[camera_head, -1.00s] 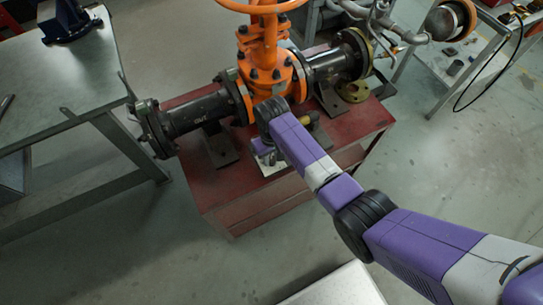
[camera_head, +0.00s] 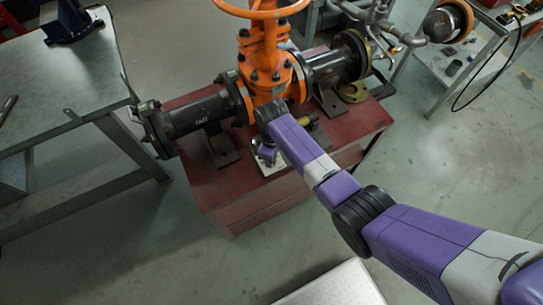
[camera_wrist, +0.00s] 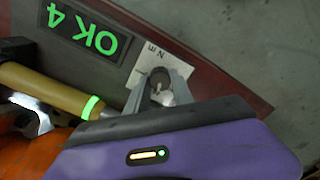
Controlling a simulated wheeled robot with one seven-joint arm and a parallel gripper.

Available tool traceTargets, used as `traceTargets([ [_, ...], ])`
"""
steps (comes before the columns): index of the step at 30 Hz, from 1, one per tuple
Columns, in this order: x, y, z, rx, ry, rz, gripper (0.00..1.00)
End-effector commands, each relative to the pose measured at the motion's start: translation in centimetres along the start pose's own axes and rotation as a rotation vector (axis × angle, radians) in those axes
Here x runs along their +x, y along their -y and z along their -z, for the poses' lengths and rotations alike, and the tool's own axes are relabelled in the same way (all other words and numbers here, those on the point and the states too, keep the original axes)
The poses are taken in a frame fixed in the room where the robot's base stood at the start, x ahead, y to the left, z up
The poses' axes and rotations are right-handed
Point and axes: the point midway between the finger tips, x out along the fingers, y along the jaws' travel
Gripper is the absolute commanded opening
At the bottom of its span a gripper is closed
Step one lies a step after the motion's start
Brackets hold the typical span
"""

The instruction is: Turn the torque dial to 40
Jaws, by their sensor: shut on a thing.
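The torque dial (camera_wrist: 158,80) is a small round knob on a white plate (camera_wrist: 142,62) with partly visible "N m" lettering. The plate also shows in the head view (camera_head: 259,166), on the red bench. My gripper (camera_wrist: 160,86) has its two grey fingers closed on either side of the knob. The dial's pointer and scale are mostly hidden by the fingers, so I cannot read its setting there. Beside the plate, a dark display (camera_wrist: 88,32) shows green upside-down text, "OK 4", running toward the picture's top edge; any further characters are out of view.
A tan handle with a green ring (camera_wrist: 52,92) lies left of my fingers. The orange gate valve (camera_head: 265,70) and its dark flanged pipes (camera_head: 200,112) stand on the red bench (camera_head: 235,200), close behind my wrist. A grey table (camera_head: 70,80) stands at left.

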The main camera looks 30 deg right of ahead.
Motion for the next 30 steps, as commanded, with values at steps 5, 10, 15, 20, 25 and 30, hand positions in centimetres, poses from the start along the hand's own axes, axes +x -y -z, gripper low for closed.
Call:
traceTargets([
  [5,-0.02,0.0,-0.01,-0.039,0.001,0.0,0.0],
  [10,0.0,0.01,-0.01,-0.051,0.001,0.0,0.0],
  [15,0.0,0.01,-0.01,-0.051,0.001,0.0,0.0],
  [20,0.0,0.0,0.0,-0.05,0.0,0.0,0.36],
  [25,0.0,0.0,0.0,-0.05,0.0,0.0,0.5],
  [30,0.0,0.0,0.0,-0.049,0.0,0.0,0.5],
])
